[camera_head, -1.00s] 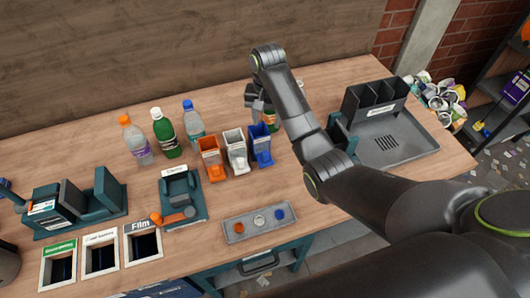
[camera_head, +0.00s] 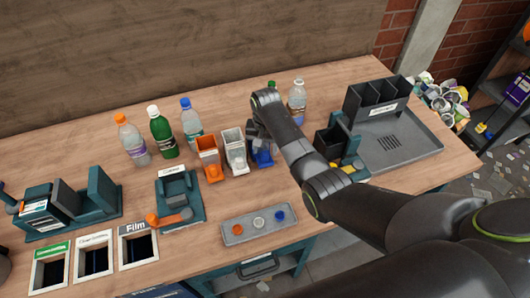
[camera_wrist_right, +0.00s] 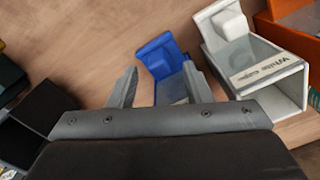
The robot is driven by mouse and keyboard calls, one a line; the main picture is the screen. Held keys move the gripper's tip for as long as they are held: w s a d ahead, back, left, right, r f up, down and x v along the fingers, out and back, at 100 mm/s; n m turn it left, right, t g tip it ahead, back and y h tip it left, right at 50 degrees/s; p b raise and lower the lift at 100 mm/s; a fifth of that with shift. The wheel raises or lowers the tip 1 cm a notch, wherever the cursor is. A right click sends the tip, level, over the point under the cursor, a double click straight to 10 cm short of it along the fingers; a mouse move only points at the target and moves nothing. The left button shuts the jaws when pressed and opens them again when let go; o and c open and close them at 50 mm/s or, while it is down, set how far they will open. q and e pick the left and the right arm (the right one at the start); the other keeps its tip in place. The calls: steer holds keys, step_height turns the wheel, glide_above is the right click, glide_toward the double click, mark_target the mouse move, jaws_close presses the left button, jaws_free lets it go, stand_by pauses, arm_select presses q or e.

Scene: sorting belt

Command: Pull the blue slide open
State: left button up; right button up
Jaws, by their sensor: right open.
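The blue dispenser with its blue slide (camera_head: 264,157) stands on the table at the right end of a row of three. My right gripper (camera_head: 256,136) is at its upper end in the head view and partly hides it. In the right wrist view, the blue slide (camera_wrist_right: 156,55) shows beyond and between the two spread fingers of my right gripper (camera_wrist_right: 160,76). The right finger overlaps the blue body in the picture; I cannot tell whether it touches. Nothing is held. My left gripper is out of view.
The white dispenser (camera_head: 234,148) stands close beside the blue one, with the orange one (camera_head: 208,157) further left. Several bottles stand behind. A grey tray (camera_head: 240,231) with coloured discs lies in front. A dark bin (camera_head: 328,142) is to the right.

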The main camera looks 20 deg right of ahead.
mark_target(265, 152)
steer(key=shift+f, duration=1.5)
jaws_close()
